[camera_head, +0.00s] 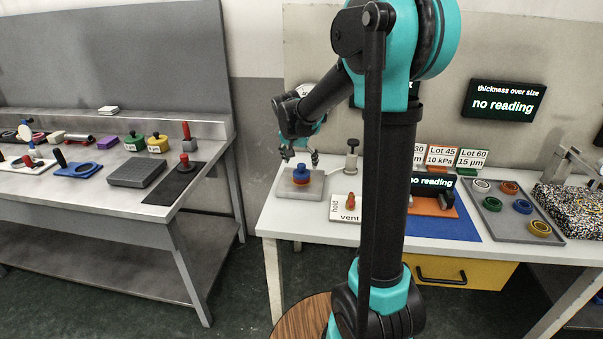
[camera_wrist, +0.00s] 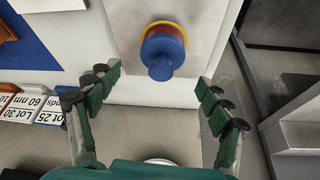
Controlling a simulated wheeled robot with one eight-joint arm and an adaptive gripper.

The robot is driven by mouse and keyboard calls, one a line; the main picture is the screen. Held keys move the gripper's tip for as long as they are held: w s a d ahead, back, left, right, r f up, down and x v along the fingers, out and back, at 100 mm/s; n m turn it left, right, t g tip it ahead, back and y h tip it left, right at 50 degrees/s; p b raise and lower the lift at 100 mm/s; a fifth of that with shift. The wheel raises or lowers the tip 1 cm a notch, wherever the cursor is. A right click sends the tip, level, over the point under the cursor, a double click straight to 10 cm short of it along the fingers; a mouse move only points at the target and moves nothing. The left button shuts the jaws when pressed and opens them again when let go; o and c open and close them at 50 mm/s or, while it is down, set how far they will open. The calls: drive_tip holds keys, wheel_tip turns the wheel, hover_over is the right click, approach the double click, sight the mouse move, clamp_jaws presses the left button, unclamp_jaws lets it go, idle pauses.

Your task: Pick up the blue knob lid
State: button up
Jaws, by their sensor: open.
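The blue knob lid (camera_head: 302,173) sits on a small stack on a grey plate (camera_head: 287,190) at the left end of the white table. In the wrist view the blue knob lid (camera_wrist: 162,52) is at the top centre, with a yellow and red rim showing behind it. My gripper (camera_head: 300,156) is above the lid in the head view. In the wrist view my gripper (camera_wrist: 158,82) is open, its green-backed fingers spread to the left and right, with nothing between the tips. The lid lies beyond the fingertips and appears untouched.
A small post with a dark knob (camera_head: 351,158) and a hold/vent plate (camera_head: 345,208) stand right of the grey plate. A tray of coloured rings (camera_head: 512,215) is farther right. A grey bench (camera_head: 100,210) stands left across a gap.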

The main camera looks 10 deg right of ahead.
sight(301, 165)
drive_tip(key=x, duration=0.4)
drive_tip(key=shift+c, duration=0.4)
drive_tip(key=c, duration=1.4)
